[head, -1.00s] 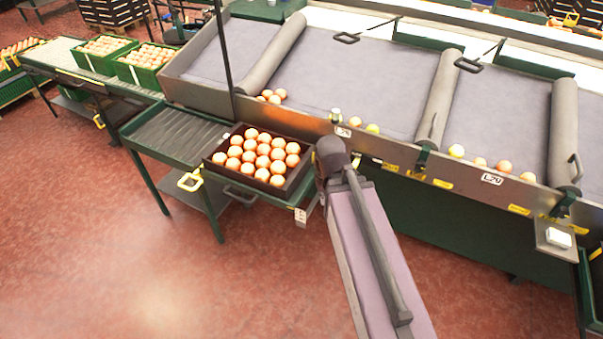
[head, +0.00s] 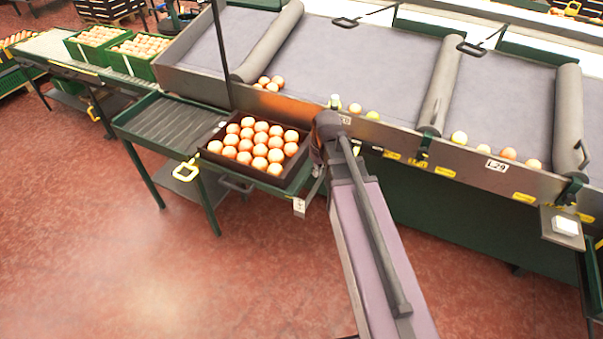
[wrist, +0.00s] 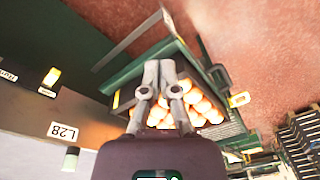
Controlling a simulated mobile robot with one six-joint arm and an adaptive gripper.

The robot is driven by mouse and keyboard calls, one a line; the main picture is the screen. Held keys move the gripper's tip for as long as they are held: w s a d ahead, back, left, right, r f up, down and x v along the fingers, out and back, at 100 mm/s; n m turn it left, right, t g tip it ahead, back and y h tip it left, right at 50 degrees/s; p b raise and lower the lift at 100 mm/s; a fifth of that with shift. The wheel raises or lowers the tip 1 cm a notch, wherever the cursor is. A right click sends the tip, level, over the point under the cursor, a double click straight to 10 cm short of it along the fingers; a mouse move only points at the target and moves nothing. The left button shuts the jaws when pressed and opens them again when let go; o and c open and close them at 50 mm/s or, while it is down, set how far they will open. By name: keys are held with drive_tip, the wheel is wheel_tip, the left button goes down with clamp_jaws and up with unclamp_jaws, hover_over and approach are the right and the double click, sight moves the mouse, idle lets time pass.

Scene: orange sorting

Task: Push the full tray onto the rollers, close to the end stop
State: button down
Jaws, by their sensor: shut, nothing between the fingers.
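The dark tray (head: 236,167) is full of oranges and sits level on the right part of the green stand. Its left edge is by the right end of the grey rollers (head: 172,125); I cannot tell whether it overlaps them. The rollers left of it are bare, with a raised green edge (head: 136,108) at their far left end. My gripper (wrist: 159,66) is shut and empty, pointing at the tray's right side. The tray's oranges (wrist: 190,105) show behind and beside the fingers in the wrist view. Contact with the tray wall is not clear.
The sorting machine's metal side (head: 400,142) runs close behind the tray and arm. Several oranges lie on its belts. Green crates of oranges (head: 137,57) stand at the back left. The red floor in front is clear.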

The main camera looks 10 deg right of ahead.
sight(300, 171)
drive_tip(key=w+f+n+y+b, duration=0.1)
drive_tip(key=w+f+n+b, duration=0.2)
drive_tip(key=w, duration=0.5)
drive_tip(key=w+d+f+n+t+b, duration=0.1)
drive_tip(key=w+f+n+b, duration=0.3)
drive_tip(key=w, duration=0.5)
drive_tip(key=shift+f+y, duration=0.4)
drive_tip(key=shift+f, duration=0.05)
drive_tip(key=shift+f, duration=0.1)
drive_tip(key=b+x, duration=0.9)
drive_tip(key=b, duration=0.1)
drive_tip(key=shift+w+f, duration=0.3)
drive_tip(key=shift+f, duration=0.1)
drive_tip(key=shift+w, duration=0.2)
